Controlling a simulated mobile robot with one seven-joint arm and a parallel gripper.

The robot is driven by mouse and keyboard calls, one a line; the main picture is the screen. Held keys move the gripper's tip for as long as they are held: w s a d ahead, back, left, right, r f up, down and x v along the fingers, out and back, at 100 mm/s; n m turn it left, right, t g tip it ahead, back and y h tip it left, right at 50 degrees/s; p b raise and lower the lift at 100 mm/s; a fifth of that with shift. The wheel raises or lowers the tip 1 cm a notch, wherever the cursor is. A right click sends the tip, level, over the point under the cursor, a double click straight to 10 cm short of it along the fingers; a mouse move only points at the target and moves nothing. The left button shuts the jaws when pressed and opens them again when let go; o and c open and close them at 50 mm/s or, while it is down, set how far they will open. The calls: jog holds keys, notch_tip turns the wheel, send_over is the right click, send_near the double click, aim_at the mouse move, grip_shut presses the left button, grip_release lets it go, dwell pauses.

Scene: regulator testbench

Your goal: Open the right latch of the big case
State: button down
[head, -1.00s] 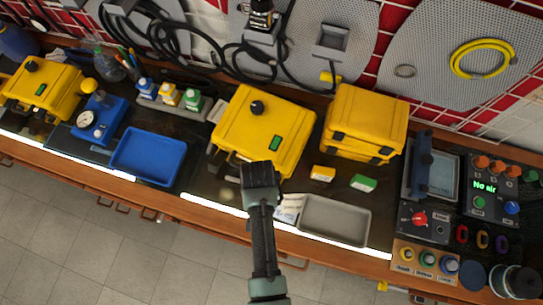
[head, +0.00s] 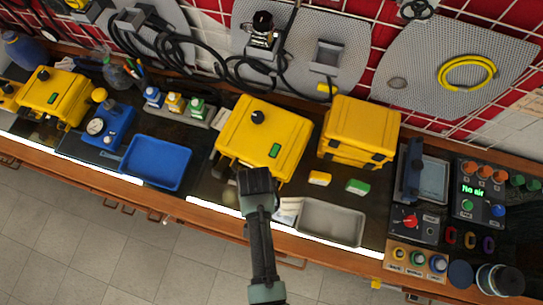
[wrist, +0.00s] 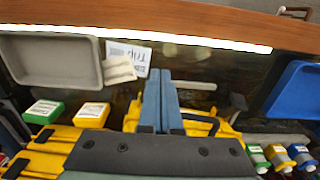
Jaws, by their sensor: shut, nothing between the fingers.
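The big yellow case (head: 240,127) stands closed in the middle of the bench, with a black knob and a green label on its lid. My gripper (head: 256,178) is at the front edge of the case, right of its middle, and covers part of the front face in the head view. In the wrist view my gripper's two blue fingers (wrist: 160,98) are side by side, shut and empty. The case's yellow edge (wrist: 131,115) and dark handle (wrist: 203,119) show beside the fingertips. The right latch cannot be made out; whether the fingers touch the case cannot be told.
A grey tray (head: 333,240) is right of my gripper, with white paper (head: 287,211) beside it. A yellow box (head: 320,178) and a green box (head: 358,186) lie before stacked yellow cases (head: 362,122). A blue tray (head: 155,183) is to the left.

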jog(key=shift+r+p, duration=1.45)
jog(key=shift+r, duration=0.55)
